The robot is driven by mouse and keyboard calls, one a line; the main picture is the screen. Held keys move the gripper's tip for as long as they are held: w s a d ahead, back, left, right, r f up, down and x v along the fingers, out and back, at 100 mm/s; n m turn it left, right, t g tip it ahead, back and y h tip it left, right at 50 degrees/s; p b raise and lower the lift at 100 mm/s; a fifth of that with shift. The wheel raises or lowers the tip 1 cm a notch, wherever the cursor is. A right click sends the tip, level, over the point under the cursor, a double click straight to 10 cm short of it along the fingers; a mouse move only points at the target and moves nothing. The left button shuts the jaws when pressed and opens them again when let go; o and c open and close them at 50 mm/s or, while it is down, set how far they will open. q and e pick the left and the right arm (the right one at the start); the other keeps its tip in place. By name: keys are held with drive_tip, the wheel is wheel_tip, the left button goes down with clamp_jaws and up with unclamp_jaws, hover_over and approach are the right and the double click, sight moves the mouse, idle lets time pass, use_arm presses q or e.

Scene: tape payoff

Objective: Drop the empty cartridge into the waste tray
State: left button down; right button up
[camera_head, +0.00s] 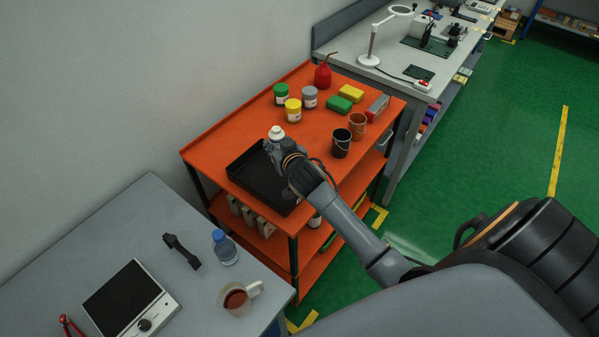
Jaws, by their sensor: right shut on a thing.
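My right gripper (279,147) is over the far right part of the black waste tray (237,176), which sits on the near end of the orange cart. It is shut on a small white piece, the cartridge (277,132), whose top shows above the fingers. The fingers and wrist hide its lower part and the right side of the tray. The visible floor of the tray looks bare. I cannot tell how high the cartridge is above the tray. My left gripper is not in view.
The orange cart (225,143) also carries several jars, a red bottle (323,76), yellow and green blocks, and black (341,143) and orange (357,126) cups close to my right wrist. A grey table (150,222) with a water bottle (224,247) and mug stands in front.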

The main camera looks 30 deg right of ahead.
drive_tip(key=f+b, duration=0.1)
drive_tip(key=f, duration=0.1)
drive_tip(key=w+f+b, duration=0.1)
drive_tip(key=f+b, duration=0.1)
drive_tip(key=shift+a, duration=0.2)
drive_tip(key=shift+s+r, duration=0.15)
drive_tip(key=shift+s, duration=0.1)
drive_tip(key=o, duration=1.4)
drive_tip(key=shift+w, duration=0.1)
drive_tip(key=v, duration=1.2)
